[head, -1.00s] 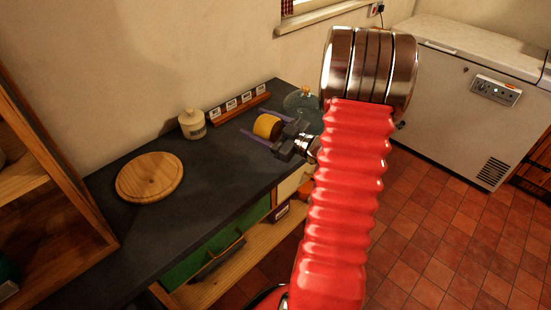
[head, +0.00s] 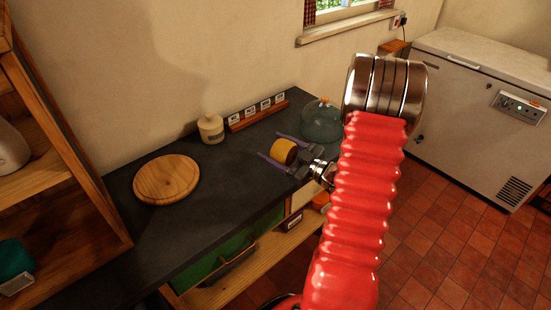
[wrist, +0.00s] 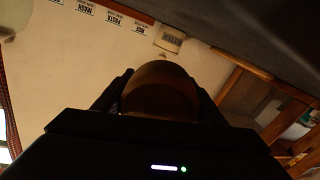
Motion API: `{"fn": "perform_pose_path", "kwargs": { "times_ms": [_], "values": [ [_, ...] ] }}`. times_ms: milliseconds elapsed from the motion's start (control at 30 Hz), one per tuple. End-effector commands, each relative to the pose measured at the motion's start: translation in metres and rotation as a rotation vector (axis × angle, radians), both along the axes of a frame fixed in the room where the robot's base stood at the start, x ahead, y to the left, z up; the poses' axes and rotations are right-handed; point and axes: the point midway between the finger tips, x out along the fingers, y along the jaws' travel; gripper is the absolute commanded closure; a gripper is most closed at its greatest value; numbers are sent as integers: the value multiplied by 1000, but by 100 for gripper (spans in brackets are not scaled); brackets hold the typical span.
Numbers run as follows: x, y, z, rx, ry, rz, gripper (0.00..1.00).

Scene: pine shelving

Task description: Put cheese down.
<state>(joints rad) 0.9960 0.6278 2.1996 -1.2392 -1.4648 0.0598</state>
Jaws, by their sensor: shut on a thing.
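The cheese (head: 284,151) is a short yellow-orange cylinder with a darker rind. My gripper (head: 280,149) has its two purple fingers on either side of it and is shut on it. In the head view the cheese shows over the dark worktop; I cannot tell whether it touches the surface. In the wrist view the cheese (wrist: 160,90) is a dark brown round shape between the fingers. A round wooden board (head: 167,179) lies on the worktop to the left of the gripper, with nothing on it.
A cream lidded jar (head: 211,129) and a wooden rack of labels (head: 257,116) stand along the wall. A glass dome (head: 322,122) stands right of the cheese. The dark worktop (head: 215,203) is bare between board and gripper. Wooden shelving (head: 90,200) rises at left.

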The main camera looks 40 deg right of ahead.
Motion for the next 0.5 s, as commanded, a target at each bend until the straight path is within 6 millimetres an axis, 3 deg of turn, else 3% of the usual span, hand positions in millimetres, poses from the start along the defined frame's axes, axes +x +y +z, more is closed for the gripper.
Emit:
{"fn": "perform_pose_path", "kwargs": {
  "times_ms": [500],
  "values": [
    [0,0,-10,1,-1,0,73]
  ]
}}
